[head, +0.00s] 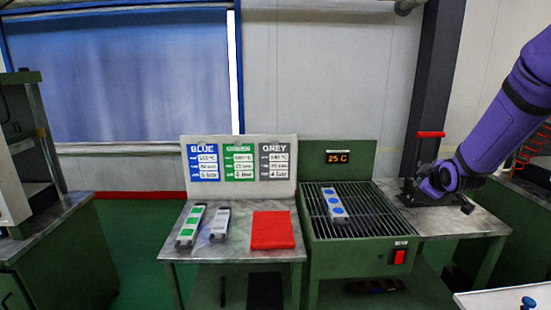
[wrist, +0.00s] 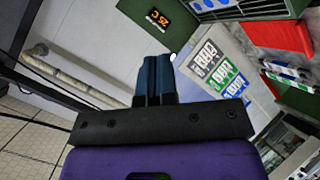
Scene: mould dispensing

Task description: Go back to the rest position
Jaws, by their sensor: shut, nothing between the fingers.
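My gripper (wrist: 154,80) shows in the wrist view with its two dark fingers pressed together and nothing between them. It is in free space, apart from the objects in that view. I cannot tell whether the arm touches the device.
A green grill (head: 375,226) with a "25 C" display holds a white mould with blue spots (head: 335,206). The left table (head: 182,250) bears a green-marked mould (head: 190,226), a grey-marked mould (head: 220,223), a red mat (head: 273,230) and a settings board (head: 239,187).

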